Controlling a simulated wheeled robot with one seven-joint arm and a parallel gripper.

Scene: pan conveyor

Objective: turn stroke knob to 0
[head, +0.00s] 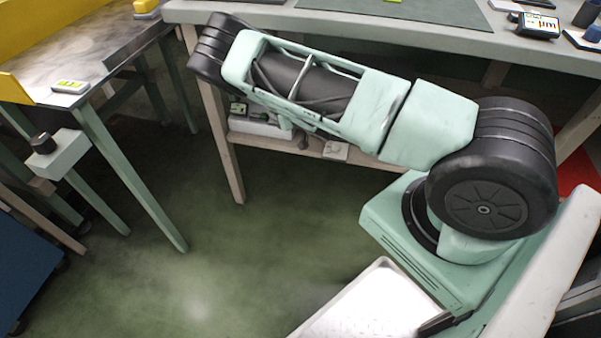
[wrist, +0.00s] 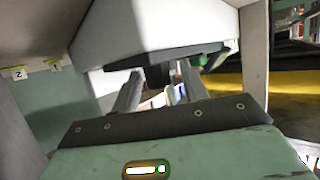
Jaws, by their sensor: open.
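A black round knob (head: 42,143) sits on a pale box (head: 62,154) fixed by the leg of the table at the left in the head view. No lettering on it is readable, so I cannot tell if it is the stroke knob or where it points. My gripper (wrist: 160,72) shows in the wrist view with its two grey fingers apart. A pale box-shaped body (wrist: 150,28) with a dark underside fills the view just beyond and above the fingers. I cannot tell whether the fingers touch it. In the head view my arm hides the gripper.
A workbench (head: 440,32) with a green mat and small devices runs along the back. A low shelf (head: 270,130) under it holds small items. The left table (head: 75,68) has a yellow edge. Green floor (head: 200,240) between is clear. Tags (wrist: 54,65) numbered 1 and 2 show in the wrist view.

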